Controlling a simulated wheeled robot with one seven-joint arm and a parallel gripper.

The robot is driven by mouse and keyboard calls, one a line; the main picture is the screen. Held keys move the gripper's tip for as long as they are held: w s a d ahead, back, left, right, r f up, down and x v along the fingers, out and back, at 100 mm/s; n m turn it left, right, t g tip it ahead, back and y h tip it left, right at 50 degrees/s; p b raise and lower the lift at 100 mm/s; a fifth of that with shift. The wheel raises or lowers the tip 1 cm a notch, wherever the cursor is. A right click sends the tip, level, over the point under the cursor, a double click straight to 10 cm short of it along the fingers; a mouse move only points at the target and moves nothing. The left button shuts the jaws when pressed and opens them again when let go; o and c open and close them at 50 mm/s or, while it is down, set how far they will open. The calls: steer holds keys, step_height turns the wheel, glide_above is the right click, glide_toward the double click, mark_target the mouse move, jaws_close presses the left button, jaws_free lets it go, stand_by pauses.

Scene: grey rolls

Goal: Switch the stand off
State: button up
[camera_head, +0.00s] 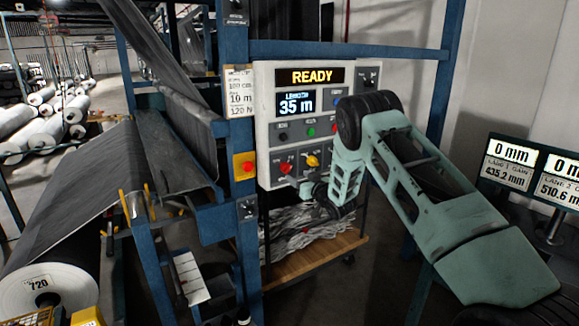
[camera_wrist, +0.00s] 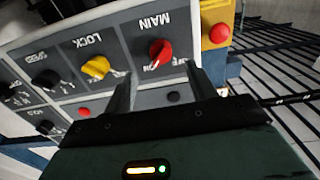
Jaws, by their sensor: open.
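The stand's grey control panel (camera_head: 348,78) faces me, with a lit READY display (camera_head: 311,77) and a length screen (camera_head: 296,103) reading 35 m. Its red MAIN knob (camera_head: 285,168) is at the lower left, beside the yellow LOCK knob (camera_head: 313,161). The wrist view is upside down and shows the red knob (camera_wrist: 160,52) and yellow knob (camera_wrist: 96,67) close up. My gripper (camera_wrist: 159,70) is open and empty. Its fingers point at the panel either side of the red knob's line, apparently short of the knob. A pale pointer on it seems turned toward the ON lettering.
A red button on a yellow box (camera_head: 245,166) sits left of the panel and shows in the wrist view (camera_wrist: 219,33). Blue frame posts (camera_head: 228,60) flank the panel.

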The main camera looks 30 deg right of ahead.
mark_target(287, 168)
steer(key=w+p, duration=0.2)
steer(key=w, duration=0.5)
steer(key=shift+w+a, duration=0.15)
steer(key=shift+a, duration=0.05)
steer(key=c, duration=1)
